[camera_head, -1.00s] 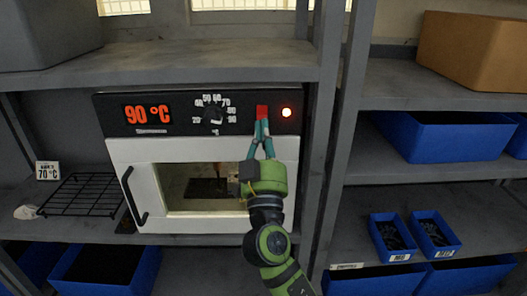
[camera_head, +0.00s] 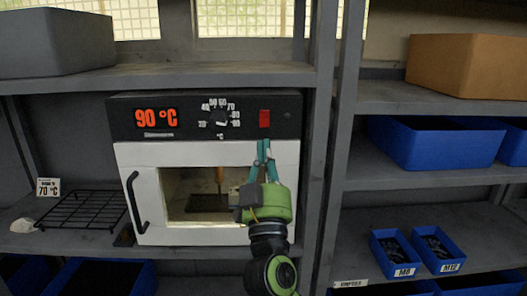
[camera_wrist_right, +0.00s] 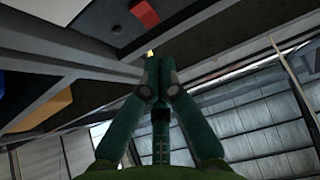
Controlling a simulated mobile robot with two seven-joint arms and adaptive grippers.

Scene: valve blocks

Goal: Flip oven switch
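The oven (camera_head: 215,150) stands on the left shelf with a white front, a window and a black control panel. The red switch (camera_head: 264,118) is on the right of the panel; it also shows at the top of the right wrist view (camera_wrist_right: 144,13). The round lamp (camera_head: 287,115) right of it is dark. My left gripper is not in view.
A dial (camera_head: 220,118) sits left of the switch. A black wire rack (camera_head: 82,210) and a 70 °C card (camera_head: 48,187) are left of the oven. A shelf post (camera_head: 345,140) stands close to the right. Blue bins (camera_head: 435,142) fill the right shelves.

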